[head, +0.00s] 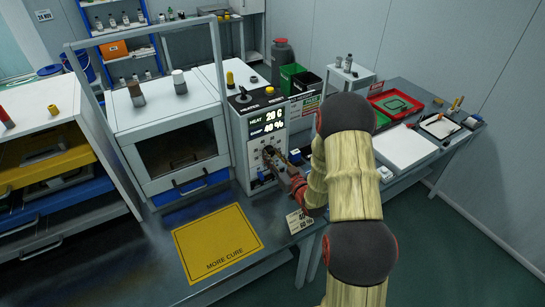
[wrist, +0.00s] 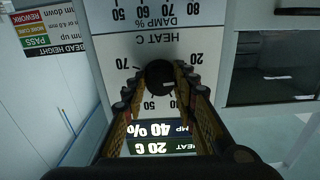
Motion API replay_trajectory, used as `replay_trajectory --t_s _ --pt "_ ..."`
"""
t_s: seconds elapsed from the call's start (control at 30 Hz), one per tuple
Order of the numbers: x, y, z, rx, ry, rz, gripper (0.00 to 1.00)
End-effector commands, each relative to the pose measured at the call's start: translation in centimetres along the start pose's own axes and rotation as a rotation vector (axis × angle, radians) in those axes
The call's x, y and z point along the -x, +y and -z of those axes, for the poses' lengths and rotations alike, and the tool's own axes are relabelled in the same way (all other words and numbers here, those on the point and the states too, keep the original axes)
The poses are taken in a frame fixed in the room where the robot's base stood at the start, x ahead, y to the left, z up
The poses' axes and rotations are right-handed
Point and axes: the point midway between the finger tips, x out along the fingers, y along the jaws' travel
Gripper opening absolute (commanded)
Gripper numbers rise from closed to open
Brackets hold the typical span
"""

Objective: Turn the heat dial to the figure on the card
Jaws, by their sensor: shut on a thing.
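The heat dial (wrist: 160,75) is a dark round knob on the white panel face, with a HEAT C scale around it that appears upside down in the wrist view. My gripper (wrist: 160,88) has a finger on each side of the knob and is shut on it. In the head view my gripper (head: 273,157) reaches the front of the control unit (head: 241,114) and hides the dial. The display (head: 266,123) reads HEAT 20 C and DAMP 40 %. A small pale card (head: 298,221) stands near the bench's front edge, partly behind my arm; its figures are too small to read surely.
A yellow MORE CURE mat (head: 217,243) lies on the bench left of the control unit. A cabinet with a window (head: 180,151) stands behind it.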

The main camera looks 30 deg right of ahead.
Motion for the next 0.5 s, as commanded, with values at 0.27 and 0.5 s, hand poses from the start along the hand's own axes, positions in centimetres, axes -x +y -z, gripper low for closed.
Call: replay_trajectory --t_s 0.27,0.5 --pt "-0.01 -0.05 -0.07 -0.143 0.0 0.001 0.03" --pt "-0.01 -0.08 -0.03 -0.358 0.001 0.001 0.03"
